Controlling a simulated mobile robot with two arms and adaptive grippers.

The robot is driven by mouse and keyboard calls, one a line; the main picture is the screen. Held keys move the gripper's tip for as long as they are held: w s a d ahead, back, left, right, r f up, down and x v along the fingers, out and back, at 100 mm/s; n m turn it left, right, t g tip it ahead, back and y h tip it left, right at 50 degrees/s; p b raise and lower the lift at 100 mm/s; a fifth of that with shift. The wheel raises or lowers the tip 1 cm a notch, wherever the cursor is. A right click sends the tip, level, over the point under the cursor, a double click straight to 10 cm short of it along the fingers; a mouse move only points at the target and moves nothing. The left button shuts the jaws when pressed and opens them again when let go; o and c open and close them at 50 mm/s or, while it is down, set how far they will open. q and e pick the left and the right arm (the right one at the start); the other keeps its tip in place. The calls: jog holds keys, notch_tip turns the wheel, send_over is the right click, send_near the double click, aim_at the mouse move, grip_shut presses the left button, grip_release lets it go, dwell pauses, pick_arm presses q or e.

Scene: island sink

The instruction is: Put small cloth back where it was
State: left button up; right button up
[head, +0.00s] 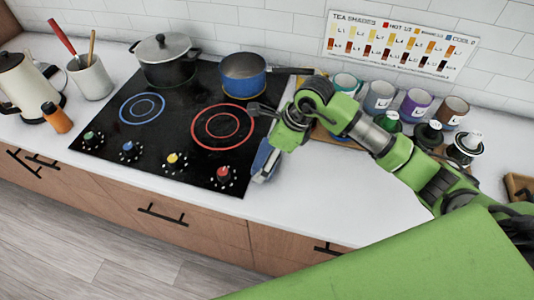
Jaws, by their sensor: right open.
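A small blue and grey cloth (264,161) lies on the white counter along the right edge of the black cooktop. Its upper end is partly hidden by my right arm. My right gripper (259,110) is open and empty, over the cooktop's right edge, beyond the cloth in the picture and apart from the visible part of it. My left gripper is not in view.
The black cooktop (180,160) carries a dark lidded pot (168,65) and a blue saucepan (243,80); one ring (222,127) glows red. Several jars (379,98) stand at the back right. An orange bottle (56,118) and utensil crock (91,80) stand left. The counter right of the cloth (340,195) is clear.

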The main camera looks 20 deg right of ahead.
jog(key=shift+r+p, duration=0.3)
jog(key=shift+r, duration=0.15)
jog(key=b+v, duration=0.3)
jog(key=v, duration=0.8)
jog(key=shift+r, duration=0.3)
jog(key=shift+s+d, duration=0.1)
